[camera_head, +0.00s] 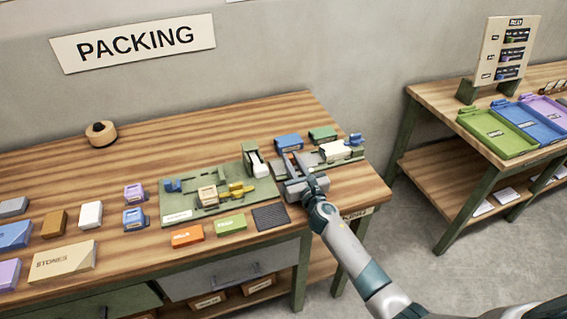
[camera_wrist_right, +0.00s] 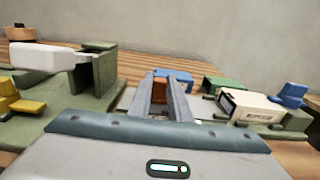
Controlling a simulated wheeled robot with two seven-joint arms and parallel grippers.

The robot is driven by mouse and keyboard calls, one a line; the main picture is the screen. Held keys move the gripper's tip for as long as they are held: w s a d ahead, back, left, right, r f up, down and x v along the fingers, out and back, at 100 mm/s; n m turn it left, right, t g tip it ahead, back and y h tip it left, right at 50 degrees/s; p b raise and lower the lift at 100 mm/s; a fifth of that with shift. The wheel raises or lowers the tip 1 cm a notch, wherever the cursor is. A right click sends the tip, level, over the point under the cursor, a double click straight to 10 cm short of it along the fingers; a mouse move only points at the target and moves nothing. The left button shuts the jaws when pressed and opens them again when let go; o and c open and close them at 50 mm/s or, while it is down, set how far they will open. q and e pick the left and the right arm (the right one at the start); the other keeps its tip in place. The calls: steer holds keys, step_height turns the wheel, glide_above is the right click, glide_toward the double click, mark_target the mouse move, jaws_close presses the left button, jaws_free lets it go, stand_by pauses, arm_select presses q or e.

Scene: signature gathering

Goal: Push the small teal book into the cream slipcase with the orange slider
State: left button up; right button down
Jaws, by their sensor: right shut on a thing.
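My right gripper (camera_head: 290,158) is over the right-hand green fixture (camera_head: 310,169) on the packing table. In the right wrist view its fingers (camera_wrist_right: 165,92) are shut on an orange piece, which looks like the orange slider (camera_wrist_right: 159,84). The cream slipcase (camera_head: 336,151) lies on the same fixture, to the right of the fingers, with a dark opening on its left end in the right wrist view (camera_wrist_right: 252,105). I cannot make out the small teal book for sure; the gripper or slipcase may hide it. My left gripper is not in view.
A blue block (camera_head: 288,141) and a green block (camera_head: 322,133) stand behind the fixture. A blue clamp-like part (camera_head: 356,140) is at the slipcase's far end. Left is another green fixture (camera_head: 190,213) with a yellow part (camera_head: 240,189). The table's right end is clear.

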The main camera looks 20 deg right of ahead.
mark_target(318, 165)
steer(key=d+b, duration=0.1)
steer(key=d, duration=0.7)
steer(key=shift+w+f, duration=0.1)
steer(key=shift+f, duration=0.05)
steer(key=shift+d, duration=0.25)
steer(key=c, duration=1.6)
jaws_free()
steer(key=shift+d, duration=0.2)
steer(key=shift+c, duration=0.2)
steer(key=shift+a, duration=0.1)
steer(key=shift+s, duration=0.6)
steer(key=s+b, duration=0.2)
steer(key=s, duration=1.4)
steer(key=shift+s+d, duration=0.1)
steer(key=shift+d, duration=0.1)
